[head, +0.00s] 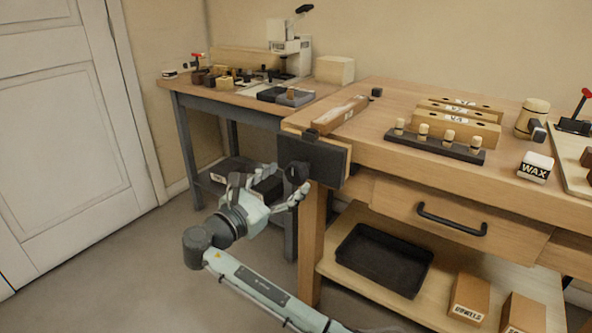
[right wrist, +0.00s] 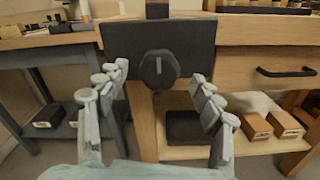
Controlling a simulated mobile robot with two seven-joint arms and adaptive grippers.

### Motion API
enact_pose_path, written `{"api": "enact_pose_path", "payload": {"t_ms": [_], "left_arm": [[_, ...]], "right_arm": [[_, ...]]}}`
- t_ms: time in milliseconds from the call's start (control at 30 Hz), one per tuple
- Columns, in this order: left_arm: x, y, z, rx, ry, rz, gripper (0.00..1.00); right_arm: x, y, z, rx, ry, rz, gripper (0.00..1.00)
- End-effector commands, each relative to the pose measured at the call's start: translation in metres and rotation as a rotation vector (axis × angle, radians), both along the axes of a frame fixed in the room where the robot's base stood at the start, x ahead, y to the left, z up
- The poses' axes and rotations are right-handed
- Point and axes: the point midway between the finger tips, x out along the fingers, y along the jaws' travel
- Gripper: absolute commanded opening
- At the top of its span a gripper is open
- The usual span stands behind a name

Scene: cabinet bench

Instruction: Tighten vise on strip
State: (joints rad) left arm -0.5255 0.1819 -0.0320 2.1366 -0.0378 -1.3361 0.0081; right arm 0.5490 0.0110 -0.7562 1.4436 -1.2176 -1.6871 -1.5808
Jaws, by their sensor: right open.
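The vise (head: 318,158) has a dark front jaw plate on the left end of the wooden bench. Its dark round knob (head: 297,172) faces outward; the knob (right wrist: 158,69) carries a pale line that looks nearly upright in the right wrist view. A labelled wooden strip (head: 338,114) lies on the bench top behind the jaw, between two dark pegs. I cannot tell whether it is gripped firmly. My right gripper (head: 268,184) is open and empty in front of the knob. In the right wrist view its fingers (right wrist: 160,74) stand apart on either side of the knob. My left gripper is out of view.
A peg rack (head: 434,146), slotted wooden blocks (head: 458,123) and a WAX block (head: 535,167) stand on the bench. A drawer handle (head: 451,219) juts out in front. A black tray (head: 383,259) sits on the lower shelf. A grey side table (head: 236,100) stands behind left.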

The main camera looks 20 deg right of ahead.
Motion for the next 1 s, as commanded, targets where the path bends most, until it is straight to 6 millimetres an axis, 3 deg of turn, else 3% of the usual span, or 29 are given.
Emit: {"api": "enact_pose_path", "payload": {"t_ms": [300, 633, 1000], "left_arm": [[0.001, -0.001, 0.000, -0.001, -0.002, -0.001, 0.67], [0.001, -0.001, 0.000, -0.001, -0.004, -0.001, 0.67], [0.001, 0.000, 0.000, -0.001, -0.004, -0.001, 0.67]], "right_arm": [[0.025, -0.033, 0.000, 0.001, 0.000, 0.001, 0.67], [0.028, -0.035, -0.001, 0.004, 0.000, 0.004, 0.67], [0.028, -0.035, -0.001, 0.004, 0.000, 0.003, 0.21]]}}
